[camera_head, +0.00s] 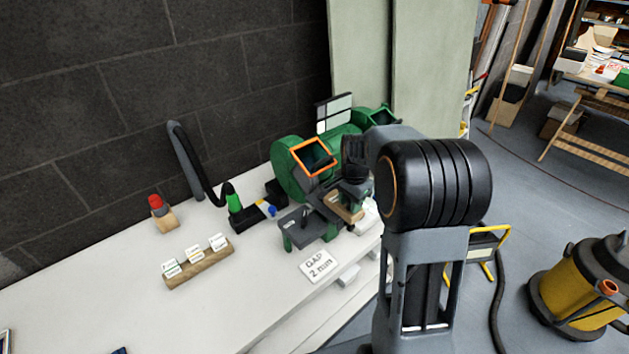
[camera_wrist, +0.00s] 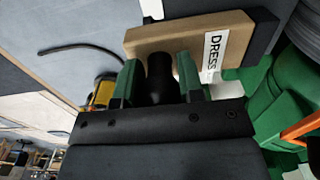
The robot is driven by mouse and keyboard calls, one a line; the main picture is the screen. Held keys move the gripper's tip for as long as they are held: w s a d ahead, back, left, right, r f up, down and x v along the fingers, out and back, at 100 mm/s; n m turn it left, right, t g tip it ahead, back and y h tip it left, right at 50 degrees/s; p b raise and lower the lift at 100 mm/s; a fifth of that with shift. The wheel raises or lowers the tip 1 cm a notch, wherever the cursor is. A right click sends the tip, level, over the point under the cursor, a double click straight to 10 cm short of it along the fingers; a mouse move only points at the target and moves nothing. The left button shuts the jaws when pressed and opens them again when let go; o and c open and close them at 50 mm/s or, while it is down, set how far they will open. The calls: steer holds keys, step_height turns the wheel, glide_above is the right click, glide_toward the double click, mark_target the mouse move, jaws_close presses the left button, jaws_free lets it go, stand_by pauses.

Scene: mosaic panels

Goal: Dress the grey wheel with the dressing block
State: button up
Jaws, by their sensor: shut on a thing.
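The dressing block is a tan wooden block (camera_wrist: 165,43) with a "DRESS" label and a dark grey end. It also shows in the head view (camera_head: 343,208), in front of the green bench grinder (camera_head: 287,170). My gripper (camera_wrist: 160,82) is shut on the block's dark round handle, between its green fingertips. In the head view my gripper (camera_head: 353,190) is partly hidden by my arm. A grey rounded surface, apparently the grey wheel (camera_wrist: 307,25), is at the upper right of the wrist view, near the dark end. I cannot tell whether they touch.
An orange-framed shield (camera_head: 312,157) and a grey rest (camera_head: 307,231) are at the grinder. A "GAP 2 mm" card (camera_head: 318,265), a wooden card holder (camera_head: 199,263), a red button (camera_head: 156,205) and a black hose (camera_head: 205,192) are on the white bench (camera_head: 130,300).

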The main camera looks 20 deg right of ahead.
steer(key=shift+s+d+r, duration=0.2)
steer(key=shift+s+d, duration=0.05)
steer(key=shift+s, duration=0.25)
steer(key=shift+s+d+r, duration=0.15)
steer(key=shift+s+d, duration=0.05)
steer(key=shift+s, duration=0.3)
steer(key=shift+s, duration=0.1)
steer(key=s+d+r+p, duration=0.1)
steer(key=s+d+r, duration=0.1)
steer(key=s, duration=0.3)
steer(key=shift+s+d, duration=0.15)
steer(key=shift+d, duration=0.1)
